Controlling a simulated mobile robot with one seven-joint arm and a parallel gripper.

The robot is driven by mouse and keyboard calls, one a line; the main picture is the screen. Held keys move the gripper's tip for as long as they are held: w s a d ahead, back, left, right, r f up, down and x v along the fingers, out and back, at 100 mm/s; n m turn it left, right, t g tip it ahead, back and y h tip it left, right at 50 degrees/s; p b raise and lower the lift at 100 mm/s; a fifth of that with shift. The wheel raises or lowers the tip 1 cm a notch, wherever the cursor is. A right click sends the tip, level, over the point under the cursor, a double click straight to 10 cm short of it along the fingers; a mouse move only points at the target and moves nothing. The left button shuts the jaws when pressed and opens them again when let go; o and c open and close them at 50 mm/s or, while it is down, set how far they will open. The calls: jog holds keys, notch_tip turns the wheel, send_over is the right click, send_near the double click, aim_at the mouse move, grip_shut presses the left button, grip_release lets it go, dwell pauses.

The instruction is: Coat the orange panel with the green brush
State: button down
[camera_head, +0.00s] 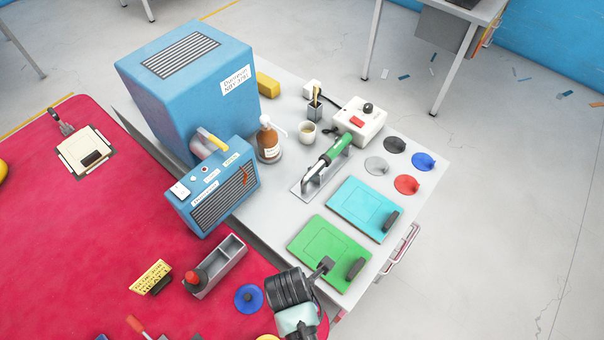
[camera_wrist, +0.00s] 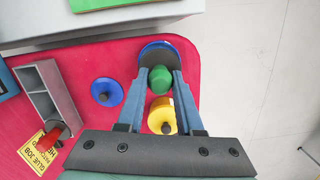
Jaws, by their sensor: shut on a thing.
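My gripper (camera_wrist: 160,76) is shut on a green rounded piece (camera_wrist: 161,82), which looks like the handle of the green brush. Its bristles are hidden. In the head view my wrist covers that spot, so neither fingers nor brush show clearly. No orange panel shows in either view. A green panel (camera_head: 322,250) and a cyan panel (camera_head: 358,206), each with a dark grip block, lie on the white table (camera_head: 425,160). The green panel also shows at the top edge of the wrist view (camera_wrist: 98,2).
On the red surface (camera_head: 60,240) are a blue disc (camera_head: 248,298), a grey tray (camera_head: 222,264) and a yellow sign (camera_head: 150,277). A yellow disc (camera_wrist: 162,118) lies below my fingers. A blue machine (camera_head: 215,190), bottle (camera_head: 268,142) and green-handled tool (camera_head: 335,150) stand farther back.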

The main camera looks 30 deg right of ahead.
jog(key=shift+f, duration=0.35)
jog(key=shift+s+f, duration=0.1)
dwell(1.7)
notch_tip(320, 180, up, 7)
jog(key=p, duration=0.8)
dwell(0.8)
jog(key=shift+w+f+m+b, duration=0.1)
jog(key=shift+w+m+b, duration=0.25)
jog(key=shift+b, duration=0.1)
jog(key=w+a+m+b, duration=0.4)
jog(key=m+b, duration=0.3)
jog(key=m, duration=0.2)
jog(key=w+a+f+m+g+y+b, duration=0.1)
jog(key=w+a+m+b, duration=0.3)
jog(key=m+b, duration=0.3)
jog(key=a+m, duration=0.1)
jog(key=m, duration=0.2)
jog(key=shift+a+g, duration=0.15)
jog(key=shift+g, duration=0.15)
